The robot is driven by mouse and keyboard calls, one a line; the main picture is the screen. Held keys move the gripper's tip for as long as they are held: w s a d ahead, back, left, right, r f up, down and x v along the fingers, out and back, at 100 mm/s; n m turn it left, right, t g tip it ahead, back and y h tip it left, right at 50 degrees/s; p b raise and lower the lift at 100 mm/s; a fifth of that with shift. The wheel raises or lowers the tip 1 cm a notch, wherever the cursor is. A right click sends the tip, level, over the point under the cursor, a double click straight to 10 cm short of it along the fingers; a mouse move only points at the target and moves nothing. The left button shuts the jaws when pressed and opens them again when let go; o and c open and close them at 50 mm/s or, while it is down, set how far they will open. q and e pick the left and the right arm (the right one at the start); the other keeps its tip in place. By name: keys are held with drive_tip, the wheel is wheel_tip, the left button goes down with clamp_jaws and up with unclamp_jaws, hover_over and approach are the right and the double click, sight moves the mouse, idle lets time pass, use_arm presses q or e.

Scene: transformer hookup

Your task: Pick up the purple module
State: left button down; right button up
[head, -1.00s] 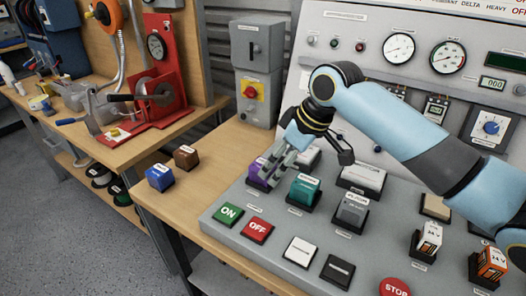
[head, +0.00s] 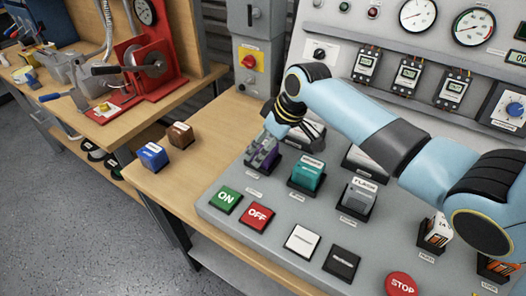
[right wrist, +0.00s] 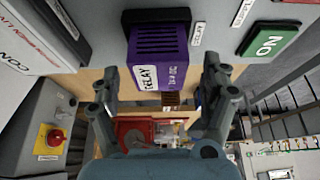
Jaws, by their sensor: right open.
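In the right wrist view the purple module (right wrist: 160,52) lies between the two spread fingers of my right gripper (right wrist: 163,82), with a gap visible on each side. The gripper is open and holds nothing. My left gripper is not in view.
A teal module (head: 307,172) and a grey module (head: 359,196) stand to the right of the purple one. The green ON button (head: 224,200) and red OFF button (head: 256,217) are in front. Blue (head: 152,156) and brown (head: 180,135) blocks lie on the wooden table.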

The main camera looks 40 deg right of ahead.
drive_tip(key=shift+x, duration=0.95)
drive_tip(key=shift+d, duration=0.1)
drive_tip(key=c, duration=1.2)
drive_tip(key=shift+r, duration=0.1)
drive_tip(key=shift+c, duration=0.7)
drive_tip(key=shift+r, duration=0.1)
